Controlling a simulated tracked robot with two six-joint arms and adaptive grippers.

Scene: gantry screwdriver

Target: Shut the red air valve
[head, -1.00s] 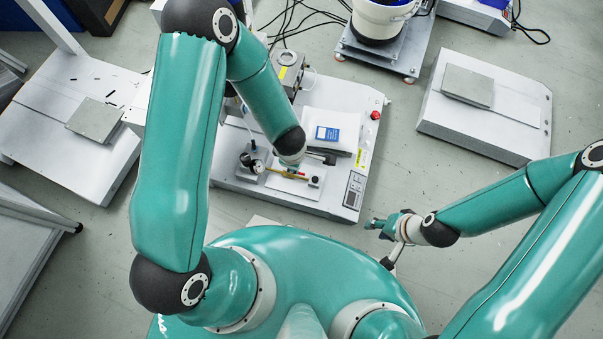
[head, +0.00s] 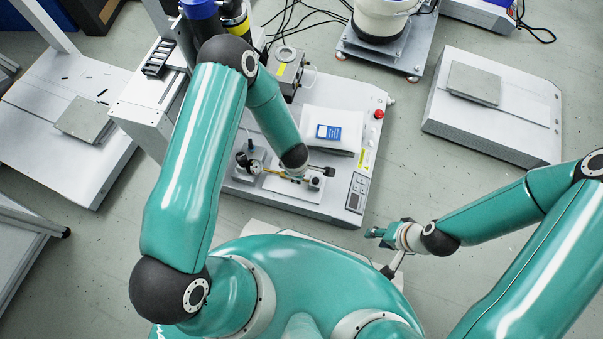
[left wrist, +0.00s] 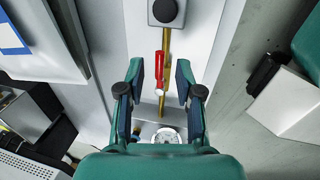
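The red valve handle (left wrist: 160,68) shows in the left wrist view, lying roughly along a brass pipe (left wrist: 167,45). My left gripper (left wrist: 158,72) is open, with one finger on each side of the handle and a visible gap to both. The pipe ends at a black-topped fitting (left wrist: 164,11), and a round gauge (left wrist: 166,135) is at the other end. In the head view my left forearm covers most of the valve; part of the brass pipe (head: 275,173) shows. My right gripper (head: 382,233) is over the floor, away from the valve; its opening is unclear.
The valve sits on a light bench plate (head: 335,203) with a white bag (head: 328,130) behind it and a red button (head: 379,114) at its right. Floor at right (head: 450,180) is clear.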

